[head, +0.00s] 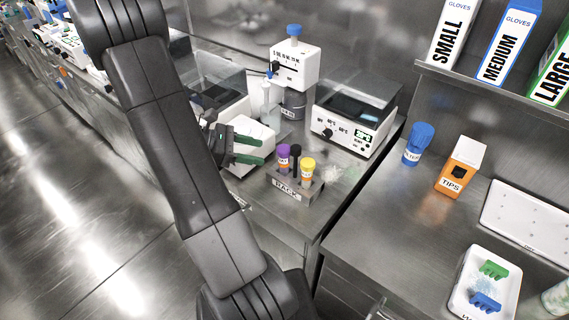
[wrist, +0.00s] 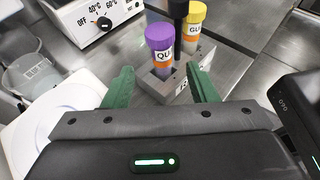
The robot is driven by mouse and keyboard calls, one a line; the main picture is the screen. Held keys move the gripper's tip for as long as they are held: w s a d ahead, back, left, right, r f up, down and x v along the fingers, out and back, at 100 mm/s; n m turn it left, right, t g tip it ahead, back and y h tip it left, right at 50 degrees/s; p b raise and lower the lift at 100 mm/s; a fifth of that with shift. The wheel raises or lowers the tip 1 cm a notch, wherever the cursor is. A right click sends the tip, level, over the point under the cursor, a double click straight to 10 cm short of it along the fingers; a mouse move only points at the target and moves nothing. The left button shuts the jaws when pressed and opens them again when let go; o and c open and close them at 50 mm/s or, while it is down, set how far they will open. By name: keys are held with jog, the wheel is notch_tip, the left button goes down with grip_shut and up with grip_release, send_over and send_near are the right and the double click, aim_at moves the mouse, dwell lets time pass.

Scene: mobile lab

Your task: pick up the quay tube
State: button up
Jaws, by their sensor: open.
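The quay tube is the purple-capped tube (head: 284,158) in the left slot of a grey rack (head: 298,192). In the wrist view, the quay tube (wrist: 160,50) stands upright with a white label beginning "QU" and an orange band below. My gripper (head: 262,150) is open and empty, just left of the rack in the head view. In the wrist view, the green fingers of my gripper (wrist: 160,78) point at the rack, with the quay tube ahead between their tips. The tube's lower end is hidden in the rack.
A white heater box (head: 352,128) stands behind. A blue-capped bottle (head: 417,145) and an orange tips box (head: 460,168) stand on the right counter.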

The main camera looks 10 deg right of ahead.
aim_at(279, 155)
jog(key=x, duration=0.5)
jog(key=shift+s+d+r+p, duration=0.25)
jog(key=shift+d+r+p, duration=0.05)
jog(key=shift+d+f, duration=0.25)
jog(key=shift+d, duration=0.2)
jog(key=shift+c, duration=0.4)
jog(key=c, duration=0.9)
